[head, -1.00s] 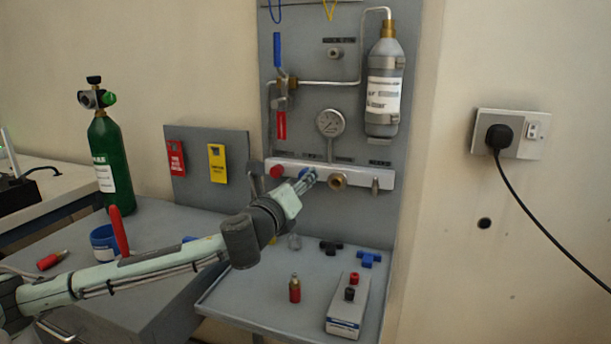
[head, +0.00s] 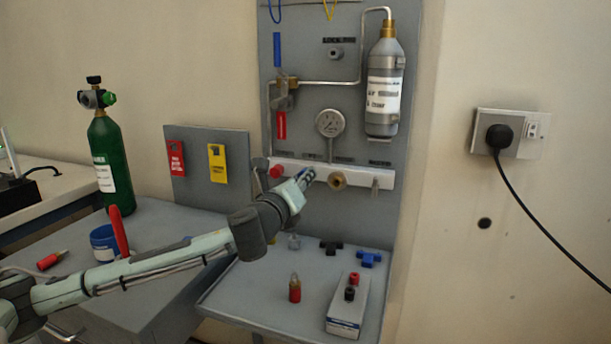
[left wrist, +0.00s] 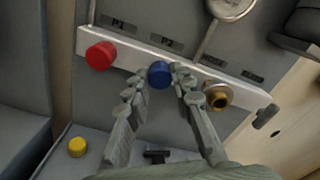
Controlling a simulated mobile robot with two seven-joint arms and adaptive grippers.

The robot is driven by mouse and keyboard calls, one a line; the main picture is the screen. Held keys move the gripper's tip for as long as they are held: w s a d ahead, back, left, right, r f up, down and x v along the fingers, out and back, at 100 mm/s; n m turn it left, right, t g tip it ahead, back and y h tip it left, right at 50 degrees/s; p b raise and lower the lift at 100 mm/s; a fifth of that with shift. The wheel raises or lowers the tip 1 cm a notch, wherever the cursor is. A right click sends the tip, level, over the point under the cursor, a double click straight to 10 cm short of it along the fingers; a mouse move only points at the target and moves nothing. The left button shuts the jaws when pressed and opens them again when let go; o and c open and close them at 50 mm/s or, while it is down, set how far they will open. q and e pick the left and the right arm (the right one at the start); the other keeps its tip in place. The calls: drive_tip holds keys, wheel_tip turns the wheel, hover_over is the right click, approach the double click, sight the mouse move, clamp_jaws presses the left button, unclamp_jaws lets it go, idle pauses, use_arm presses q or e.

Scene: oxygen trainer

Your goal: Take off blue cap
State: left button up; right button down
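The blue cap (left wrist: 160,74) sits in line with the ports on the white manifold bar (left wrist: 130,48), between a red knob and a brass fitting. In the head view my left gripper (head: 304,178) reaches the bar and mostly covers the cap. In the left wrist view the fingertips (left wrist: 160,72) of my left gripper stand on either side of the cap, very close to it. I cannot tell whether both fingers press on it. My right gripper is not in view.
A red knob (left wrist: 100,55) and a brass fitting (left wrist: 217,96) flank the cap. A pressure gauge (head: 330,123) is above. The grey shelf (head: 250,290) below holds a white box (head: 345,316), a red-bottomed fitting (head: 295,289), and black (head: 330,247) and blue (head: 369,258) pieces.

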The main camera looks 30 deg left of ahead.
use_arm(q)
clamp_jaws()
drive_tip(key=n+b, duration=0.1)
drive_tip(key=n, duration=0.6)
drive_tip(key=shift+n, duration=1.7)
